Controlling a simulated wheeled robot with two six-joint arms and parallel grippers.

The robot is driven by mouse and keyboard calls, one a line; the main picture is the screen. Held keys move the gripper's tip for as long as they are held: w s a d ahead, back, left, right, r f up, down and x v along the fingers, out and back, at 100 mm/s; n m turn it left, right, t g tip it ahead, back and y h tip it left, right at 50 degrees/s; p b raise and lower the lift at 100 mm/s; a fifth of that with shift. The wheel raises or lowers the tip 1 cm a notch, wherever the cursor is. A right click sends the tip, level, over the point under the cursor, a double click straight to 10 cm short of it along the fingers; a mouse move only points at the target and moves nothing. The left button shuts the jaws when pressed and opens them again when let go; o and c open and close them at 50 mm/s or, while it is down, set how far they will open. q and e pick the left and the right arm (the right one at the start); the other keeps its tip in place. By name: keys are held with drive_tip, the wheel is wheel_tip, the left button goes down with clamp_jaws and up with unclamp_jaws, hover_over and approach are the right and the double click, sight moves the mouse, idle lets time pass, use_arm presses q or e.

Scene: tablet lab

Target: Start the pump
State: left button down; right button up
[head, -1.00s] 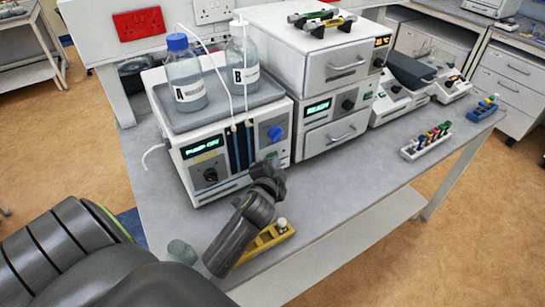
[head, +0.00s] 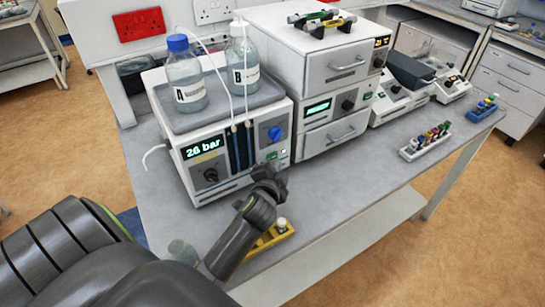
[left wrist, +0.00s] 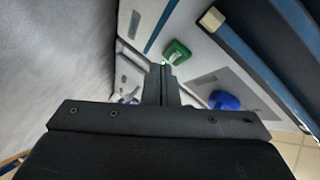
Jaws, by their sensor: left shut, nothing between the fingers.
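The pump (head: 222,185) is a white unit on the bench, and its display (head: 203,148) reads "26 bar". A blue knob (head: 275,134) is on its right front; it also shows in the left wrist view (left wrist: 224,100). A green button (left wrist: 176,51) is just ahead of my left fingertips in the left wrist view, with a small bright green light by the tips. My left gripper (head: 270,170) is shut and empty, close to the pump's lower right front. I cannot tell whether the tips touch the button. My right gripper is not in view.
Bottles A (head: 186,82) and B (head: 243,65) stand on top of the pump with tubing. A yellow rack (head: 266,240) lies close below my left gripper. White stacked modules (head: 330,70) stand right of the pump. The bench front to the right is clear up to a vial rack (head: 425,143).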

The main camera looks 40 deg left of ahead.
use_arm(q)
drive_tip(key=shift+s+d+p, duration=0.15)
drive_tip(key=shift+s+d, duration=0.25)
drive_tip(key=shift+d, duration=0.5)
drive_tip(key=shift+s+d+p, duration=0.1)
drive_tip(key=shift+s+d, duration=0.3)
drive_tip(key=shift+d, duration=0.55)
drive_tip(key=shift+s+d+p, duration=0.15)
drive_tip(key=shift+s+d, duration=0.25)
drive_tip(key=shift+d, duration=0.5)
